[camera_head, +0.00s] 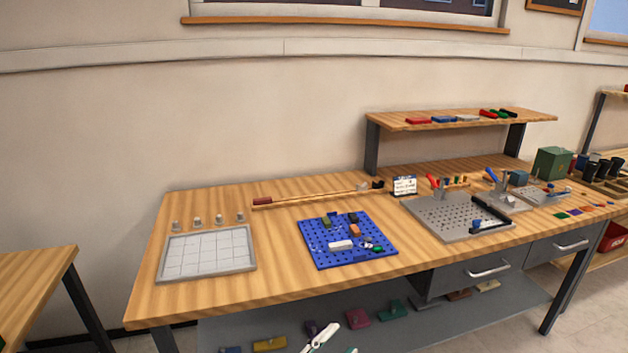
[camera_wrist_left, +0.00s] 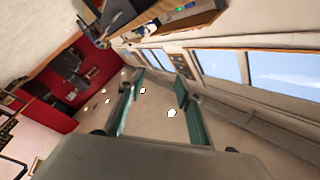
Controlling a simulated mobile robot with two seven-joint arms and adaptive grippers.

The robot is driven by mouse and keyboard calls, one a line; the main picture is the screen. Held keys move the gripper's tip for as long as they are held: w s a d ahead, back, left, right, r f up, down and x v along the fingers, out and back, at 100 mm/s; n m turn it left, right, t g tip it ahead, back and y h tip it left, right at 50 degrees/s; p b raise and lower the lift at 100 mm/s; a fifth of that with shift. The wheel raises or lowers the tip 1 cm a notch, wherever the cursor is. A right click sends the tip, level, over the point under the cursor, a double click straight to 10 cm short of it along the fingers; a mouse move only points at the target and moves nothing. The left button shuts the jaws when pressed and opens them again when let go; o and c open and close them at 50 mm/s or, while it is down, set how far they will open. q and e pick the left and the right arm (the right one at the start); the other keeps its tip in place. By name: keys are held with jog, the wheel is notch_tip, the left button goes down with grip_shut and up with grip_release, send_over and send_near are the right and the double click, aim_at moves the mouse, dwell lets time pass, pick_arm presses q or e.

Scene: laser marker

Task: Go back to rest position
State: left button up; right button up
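My left gripper (camera_head: 326,337) shows only in small part at the bottom edge of the head view, in front of the bench's lower shelf. In the left wrist view its two teal-padded fingers (camera_wrist_left: 160,90) stand wide apart with nothing between them. It is clear of the bench top and touches nothing that I can see. My right gripper is in neither view.
The wooden workbench (camera_head: 190,294) carries a white grid tray (camera_head: 208,254), a blue pegboard (camera_head: 325,259) with small parts and a grey perforated plate (camera_head: 440,214). A raised shelf (camera_head: 400,123) stands behind. Several coloured blocks lie on the lower shelf (camera_head: 460,325).

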pick_arm(q)
jog(key=s+a+f+n+g+y, duration=0.1)
jog(key=s+a+f+n+y, duration=0.4)
jog(key=a+f, duration=0.6)
jog(key=s+a+f+n+g+y, duration=0.2)
jog(key=s+a+f+n+y, duration=0.3)
jog(key=a, duration=0.8)
jog(key=s+f+n, duration=0.3)
jog(key=s+f, duration=0.2)
jog(key=f, duration=0.1)
jog(key=shift+s+a+g+y, duration=0.15)
jog(key=shift+a+g+y, duration=0.15)
jog(key=shift+y, duration=0.1)
